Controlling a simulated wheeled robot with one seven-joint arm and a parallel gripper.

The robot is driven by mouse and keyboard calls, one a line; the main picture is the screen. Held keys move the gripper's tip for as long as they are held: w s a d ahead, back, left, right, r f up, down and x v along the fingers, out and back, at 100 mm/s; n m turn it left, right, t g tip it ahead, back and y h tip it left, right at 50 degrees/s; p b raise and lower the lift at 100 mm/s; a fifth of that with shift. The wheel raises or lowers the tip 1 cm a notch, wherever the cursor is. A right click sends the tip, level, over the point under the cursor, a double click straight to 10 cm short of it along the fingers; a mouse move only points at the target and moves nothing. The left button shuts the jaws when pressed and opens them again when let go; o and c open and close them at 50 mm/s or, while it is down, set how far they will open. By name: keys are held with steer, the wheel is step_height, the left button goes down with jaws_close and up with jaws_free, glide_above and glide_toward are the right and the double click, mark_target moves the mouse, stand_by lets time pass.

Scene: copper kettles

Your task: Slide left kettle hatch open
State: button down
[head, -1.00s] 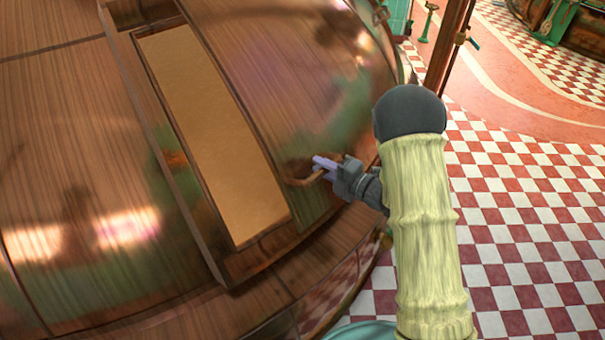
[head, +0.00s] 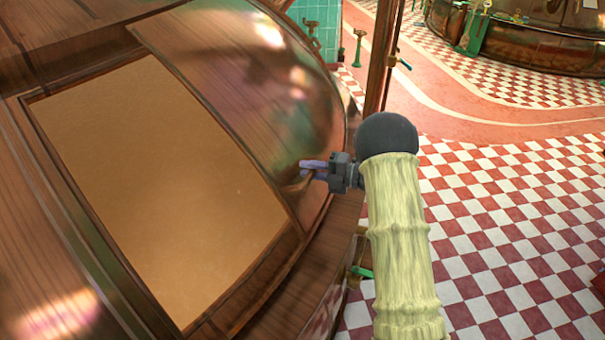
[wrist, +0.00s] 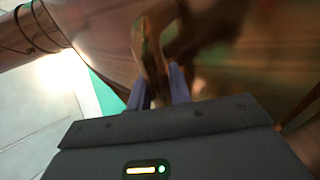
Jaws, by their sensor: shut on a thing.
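The copper kettle fills the left half of the head view. Its hatch (head: 225,75) is a curved copper panel at the right of a wide rectangular opening (head: 150,185), which shows a plain tan inside. My gripper (head: 308,168) is at the lower right edge of the hatch, with its purple fingers on the handle. In the wrist view the fingers (wrist: 158,88) are on both sides of the copper-coloured handle (wrist: 149,45) and shut on it. The handle is mostly hidden by the fingers in the head view.
A copper ledge (head: 335,225) runs below the opening. A thin upright pole (head: 383,60) stands behind my gripper. Red and white checkered floor (head: 500,230) lies open to the right. Another copper vessel (head: 540,45) stands at the far right back.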

steer(key=shift+d+r, duration=0.1)
steer(key=shift+d, duration=0.25)
steer(key=c, duration=1.6)
jaws_free()
steer(key=shift+s, duration=0.15)
steer(key=o, duration=0.3)
steer(key=shift+s+d+r, duration=0.1)
steer(key=shift+s+d, duration=0.05)
steer(key=shift+s, duration=0.2)
steer(key=b+v, duration=0.3)
steer(key=v, duration=1.4)
